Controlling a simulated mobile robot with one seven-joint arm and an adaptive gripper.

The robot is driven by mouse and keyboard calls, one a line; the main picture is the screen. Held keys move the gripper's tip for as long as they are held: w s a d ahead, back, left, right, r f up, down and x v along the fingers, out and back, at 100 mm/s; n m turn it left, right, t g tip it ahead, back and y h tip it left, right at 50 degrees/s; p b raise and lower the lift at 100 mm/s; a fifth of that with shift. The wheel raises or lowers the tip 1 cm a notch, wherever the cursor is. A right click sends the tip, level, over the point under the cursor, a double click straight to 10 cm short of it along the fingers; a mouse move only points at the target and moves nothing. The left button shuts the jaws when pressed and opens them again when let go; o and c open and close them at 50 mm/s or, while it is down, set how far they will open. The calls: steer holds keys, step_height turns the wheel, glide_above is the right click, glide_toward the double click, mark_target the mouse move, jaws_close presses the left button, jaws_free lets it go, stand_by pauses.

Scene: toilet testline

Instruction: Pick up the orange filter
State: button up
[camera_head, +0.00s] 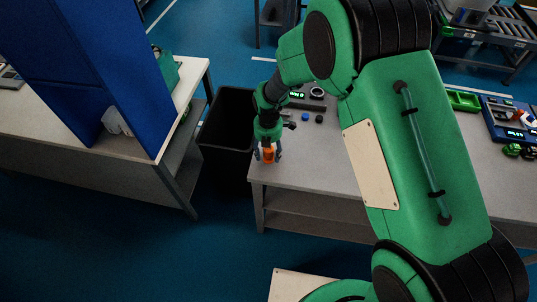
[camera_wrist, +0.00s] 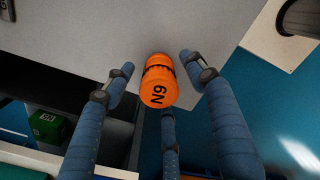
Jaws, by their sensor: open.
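The orange filter (camera_wrist: 159,84) is a small cylinder with a dark band and dark characters on the end facing the wrist camera. In the head view the filter (camera_head: 268,155) is at the left corner of the grey table (camera_head: 300,176). My gripper (camera_wrist: 156,66) is open, with blue fingers on both sides of the filter and another finger below it in the picture. Gaps show between the side fingertips and the filter. In the head view my gripper (camera_head: 267,153) points down over the filter. The filter's contact with the table is hidden.
A black bin (camera_head: 228,125) stands left of the table, beside a workbench with blue panels (camera_head: 110,70). Small blue and dark caps (camera_head: 305,117) lie behind my gripper. A green tray (camera_head: 463,100) and a blue device (camera_head: 510,120) are on the right.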

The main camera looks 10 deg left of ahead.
mark_target(269, 150)
steer(key=c, duration=1.3)
steer(key=shift+r, duration=0.1)
steer(key=shift+r, duration=0.5)
steer(key=r, duration=0.1)
steer(key=r+p, duration=0.1)
steer(key=shift+s+d+r, duration=0.15)
steer(key=shift+s+r, duration=0.1)
steer(key=shift+r, duration=0.05)
steer(key=s+d, duration=0.2)
steer(key=s, duration=0.2)
steer(key=s+d+p, duration=0.1)
steer(key=s+d, duration=0.2)
steer(key=s, duration=0.2)
steer(key=s+d+r, duration=0.1)
steer(key=s+d, duration=0.1)
steer(key=s, duration=0.2)
steer(key=shift+s+d+r+p, duration=0.1)
steer(key=shift+s+d+p, duration=0.15)
steer(key=shift+p, duration=0.1)
